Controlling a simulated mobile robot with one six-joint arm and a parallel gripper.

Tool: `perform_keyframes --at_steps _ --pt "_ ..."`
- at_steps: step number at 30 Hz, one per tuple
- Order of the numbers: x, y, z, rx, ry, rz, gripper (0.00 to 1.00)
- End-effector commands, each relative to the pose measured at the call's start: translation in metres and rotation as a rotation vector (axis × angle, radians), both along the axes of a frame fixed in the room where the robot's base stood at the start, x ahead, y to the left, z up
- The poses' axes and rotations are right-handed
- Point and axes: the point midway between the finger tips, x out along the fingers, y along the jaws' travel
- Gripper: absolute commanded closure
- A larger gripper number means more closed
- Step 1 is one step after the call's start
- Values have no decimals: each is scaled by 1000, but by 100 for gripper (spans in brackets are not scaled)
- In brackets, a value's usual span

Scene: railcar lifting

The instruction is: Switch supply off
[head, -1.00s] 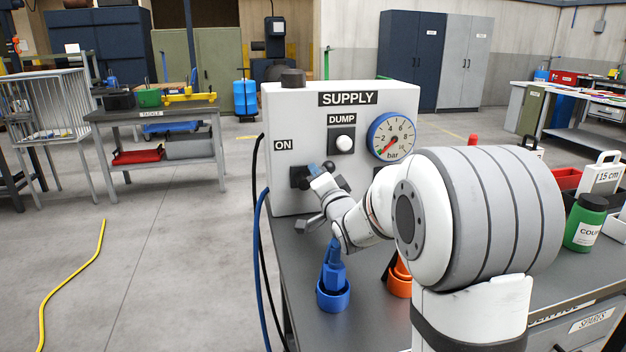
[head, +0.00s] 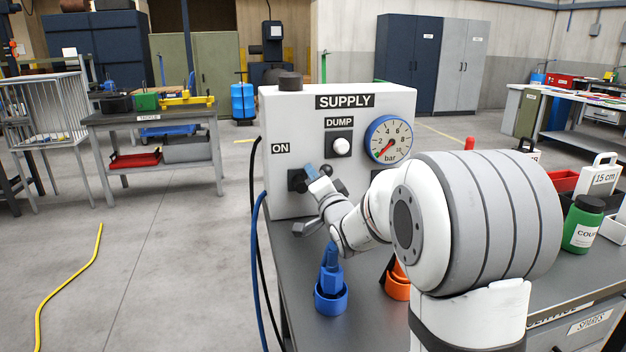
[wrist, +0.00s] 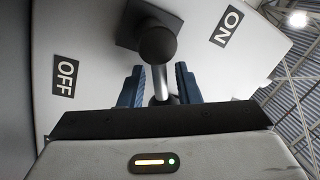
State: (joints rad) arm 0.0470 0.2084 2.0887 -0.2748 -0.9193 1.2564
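The white supply panel (head: 290,115) stands on the bench, with an ON label (head: 280,148) at its left; the OFF label (wrist: 65,78) shows only in the wrist view. The supply lever (wrist: 160,84) has a metal rod and a round black knob (wrist: 157,45) in front of a dark square mount. My gripper (wrist: 160,88) has its two blue fingers on either side of the rod, with a visible gap, so it looks open around it. In the head view my gripper (head: 318,172) is at the panel's lower left, and my wrist hides part of the lever.
A white dump button (head: 341,147) and a pressure gauge (head: 389,139) are on the panel above my wrist. A blue cup (head: 331,298) and an orange cup (head: 397,287) stand on the bench below my arm. A dark and a blue hose run down the bench's left side.

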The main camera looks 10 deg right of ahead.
Motion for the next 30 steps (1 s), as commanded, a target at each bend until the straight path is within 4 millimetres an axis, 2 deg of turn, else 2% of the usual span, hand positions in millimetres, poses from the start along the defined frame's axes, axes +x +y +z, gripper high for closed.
perform_keyframes --at_steps 4,12,15,19,26,30 --pt "-13 -3 -2 0 1 0 70" --pt "-57 -11 -10 0 1 -2 70" --pt "-68 -13 -12 0 0 -1 70" --pt "-75 -14 -13 0 0 -1 70" --pt "-76 -13 -14 0 0 1 70" --pt "-76 -13 -10 0 0 1 81"
